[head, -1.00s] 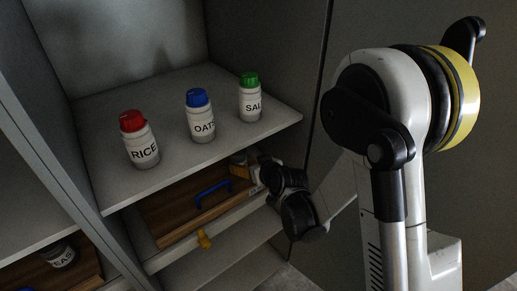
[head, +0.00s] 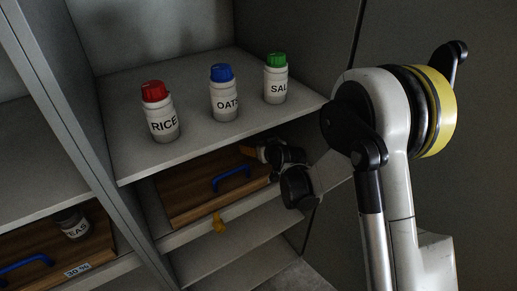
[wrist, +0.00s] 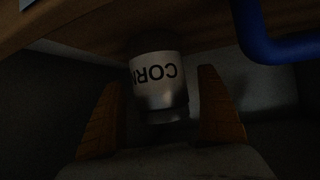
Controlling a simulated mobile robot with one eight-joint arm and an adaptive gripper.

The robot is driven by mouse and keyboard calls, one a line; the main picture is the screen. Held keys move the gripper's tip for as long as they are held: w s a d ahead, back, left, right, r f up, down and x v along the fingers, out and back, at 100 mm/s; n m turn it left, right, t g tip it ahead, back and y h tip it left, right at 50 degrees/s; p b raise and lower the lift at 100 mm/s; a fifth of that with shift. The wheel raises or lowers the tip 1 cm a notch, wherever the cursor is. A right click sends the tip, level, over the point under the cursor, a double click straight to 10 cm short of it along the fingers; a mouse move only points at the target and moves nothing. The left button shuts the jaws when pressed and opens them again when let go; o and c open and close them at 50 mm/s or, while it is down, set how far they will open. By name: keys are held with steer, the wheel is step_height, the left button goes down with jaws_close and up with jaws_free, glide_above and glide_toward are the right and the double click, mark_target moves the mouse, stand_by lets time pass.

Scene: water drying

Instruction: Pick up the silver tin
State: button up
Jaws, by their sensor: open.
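A grey, silvery tin (wrist: 158,82) with the letters "COR" and part of another shows upside down in the wrist view. It stands between the two orange fingers of my gripper (wrist: 161,78), with a gap visible on each side. My gripper is open. The tin is hidden from the head view.
The wooden drawer (head: 190,200) has a blue handle (head: 230,176). Above it, a grey shelf (head: 200,145) holds RICE (head: 163,128), OATS (head: 224,105) and SALT (head: 275,92) jars. Another wooden drawer (head: 60,245) and a jar (head: 73,227) sit lower left.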

steer(key=c, duration=1.5)
steer(key=shift+r, duration=0.15)
